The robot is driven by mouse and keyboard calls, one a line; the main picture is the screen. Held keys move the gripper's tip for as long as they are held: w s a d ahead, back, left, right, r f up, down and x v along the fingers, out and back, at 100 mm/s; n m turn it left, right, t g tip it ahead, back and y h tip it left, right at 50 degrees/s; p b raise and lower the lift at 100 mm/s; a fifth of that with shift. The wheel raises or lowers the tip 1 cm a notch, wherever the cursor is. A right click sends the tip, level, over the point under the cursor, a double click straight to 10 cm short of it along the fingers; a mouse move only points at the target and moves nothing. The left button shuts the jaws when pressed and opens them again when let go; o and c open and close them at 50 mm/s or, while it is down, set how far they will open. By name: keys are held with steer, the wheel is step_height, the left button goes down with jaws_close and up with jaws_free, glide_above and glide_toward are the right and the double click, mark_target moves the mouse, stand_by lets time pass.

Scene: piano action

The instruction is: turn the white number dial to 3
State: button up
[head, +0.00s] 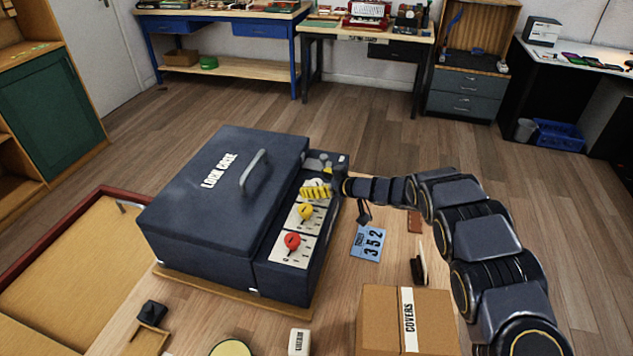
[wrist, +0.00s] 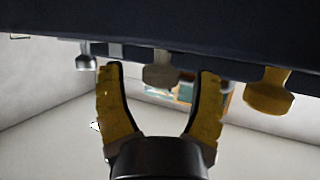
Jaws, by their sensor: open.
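The dial's number setting cannot be read. My gripper is open and holds nothing.
A yellow dial (head: 305,211) and a red dial (head: 292,240) sit nearer on the same panel. A metal knob (wrist: 86,60) is on the other side in the wrist view. A blue card reading 352 (head: 368,243) and a cardboard box (head: 379,318) lie to the right.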

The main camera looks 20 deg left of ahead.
jaws_close()
steer(key=shift+n+g, duration=0.6)
steer(key=shift+g, duration=0.1)
stand_by(0.3)
steer(key=shift+w+n+g+y, duration=0.1)
steer(key=shift+n+g+y, duration=0.3)
steer(key=shift+n+g, duration=1.5)
steer(key=shift+g, duration=0.3)
steer(key=shift+n+g, duration=0.5)
steer(key=shift+g, duration=0.1)
jaws_free()
